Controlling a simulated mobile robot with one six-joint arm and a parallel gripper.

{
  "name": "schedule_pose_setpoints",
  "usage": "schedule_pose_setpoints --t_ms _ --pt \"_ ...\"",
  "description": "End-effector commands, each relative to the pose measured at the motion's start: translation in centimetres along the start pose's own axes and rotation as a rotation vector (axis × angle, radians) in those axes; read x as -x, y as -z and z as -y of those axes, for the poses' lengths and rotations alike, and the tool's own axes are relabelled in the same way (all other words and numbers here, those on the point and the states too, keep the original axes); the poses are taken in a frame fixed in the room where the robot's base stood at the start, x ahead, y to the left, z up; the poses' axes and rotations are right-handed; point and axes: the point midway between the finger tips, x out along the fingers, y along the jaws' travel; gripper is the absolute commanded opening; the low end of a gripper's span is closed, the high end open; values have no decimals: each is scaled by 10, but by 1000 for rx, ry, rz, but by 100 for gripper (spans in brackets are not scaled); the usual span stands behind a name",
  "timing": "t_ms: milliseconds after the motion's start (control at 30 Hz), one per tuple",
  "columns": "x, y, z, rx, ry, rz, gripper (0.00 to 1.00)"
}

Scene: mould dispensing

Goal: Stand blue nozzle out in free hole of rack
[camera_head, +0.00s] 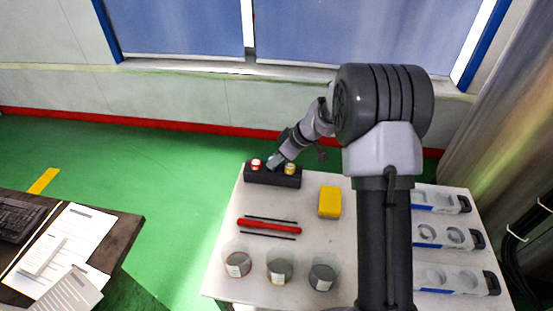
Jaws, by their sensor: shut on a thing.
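The black rack (272,179) stands at the back left corner of the white table. A red nozzle (256,164) stands at its left end and a yellow nozzle (290,168) toward its right end. My gripper (274,162) reaches down to the rack from the upper right, between these two nozzles. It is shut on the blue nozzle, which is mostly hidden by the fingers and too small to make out. I cannot tell whether the nozzle is in a hole or just above it.
A yellow block (330,202) lies right of the rack. A red tool (268,226) lies between two dark rods. Several clear cups (280,268) stand in front. Mould trays (440,236) lie at the right. A dark desk (118,245) with papers stands left, across a floor gap.

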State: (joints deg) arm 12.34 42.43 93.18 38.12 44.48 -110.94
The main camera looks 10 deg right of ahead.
Motion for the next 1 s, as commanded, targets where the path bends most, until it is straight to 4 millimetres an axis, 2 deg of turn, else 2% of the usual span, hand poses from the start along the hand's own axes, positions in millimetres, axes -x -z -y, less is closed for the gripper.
schedule_pose_setpoints --t_ms 33,200,1000 --pt "-7 -4 0 1 0 0 0" --pt "-15 -9 0 1 0 0 0" --pt "-18 -12 0 -1 1 -1 0"
